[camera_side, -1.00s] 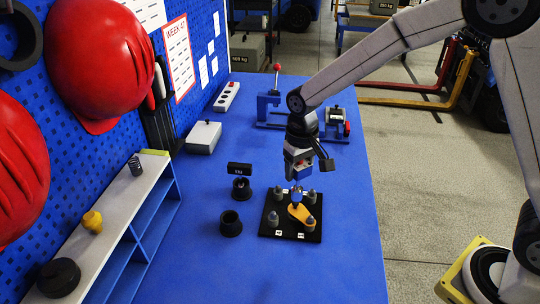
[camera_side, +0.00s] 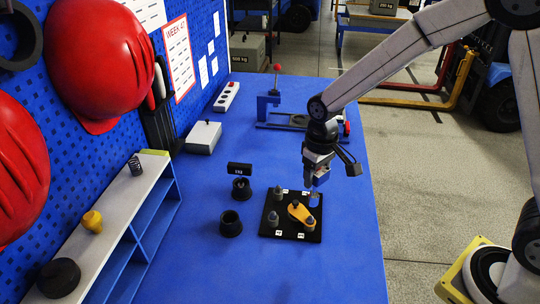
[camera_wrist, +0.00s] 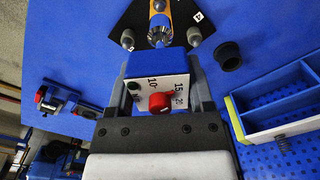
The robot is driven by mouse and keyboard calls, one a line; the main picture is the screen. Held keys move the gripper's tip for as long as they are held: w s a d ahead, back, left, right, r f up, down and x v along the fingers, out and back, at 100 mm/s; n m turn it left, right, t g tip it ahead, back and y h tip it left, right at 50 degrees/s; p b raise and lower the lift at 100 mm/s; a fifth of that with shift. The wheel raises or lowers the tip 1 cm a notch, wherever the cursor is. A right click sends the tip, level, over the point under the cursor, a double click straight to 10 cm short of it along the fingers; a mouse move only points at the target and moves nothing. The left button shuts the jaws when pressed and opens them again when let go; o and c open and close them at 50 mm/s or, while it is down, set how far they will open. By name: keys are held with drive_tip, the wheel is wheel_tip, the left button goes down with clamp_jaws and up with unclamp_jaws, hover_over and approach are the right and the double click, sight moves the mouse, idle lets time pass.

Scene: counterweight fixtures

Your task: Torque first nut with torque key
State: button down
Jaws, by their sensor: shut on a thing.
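My gripper (camera_side: 316,175) is shut on the torque key, a blue and white tool with a red knob and a scale marked 10, 15, 20 (camera_wrist: 180,82). In the side view the key (camera_side: 315,198) points down over the back right corner of the black plate (camera_side: 267,231). Its tip hides that corner's nut, so contact cannot be told. Grey nuts stand at the back left (camera_side: 278,192), front left (camera_side: 273,217) and front right (camera_side: 310,223). An orange arm (camera_side: 301,213) lies across the plate. In the wrist view the key's toothed socket (camera_wrist: 159,33) overlaps the orange arm.
Two black cups (camera_side: 231,223) and (camera_side: 241,188) stand left of the plate, with a small black display (camera_side: 239,169) behind. A blue clamp frame (camera_side: 268,106) and a grey box (camera_side: 203,137) stand farther back. A shelf (camera_side: 127,220) lines the left. The table's right edge is near.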

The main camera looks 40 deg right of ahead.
sight(314, 193)
drive_tip(key=shift+f, duration=2)
drive_tip(key=shift+f, duration=1.55)
idle(0.5)
drive_tip(key=shift+m, duration=0.5)
drive_tip(key=shift+m, duration=4.5)
drive_tip(key=shift+r, duration=0.15)
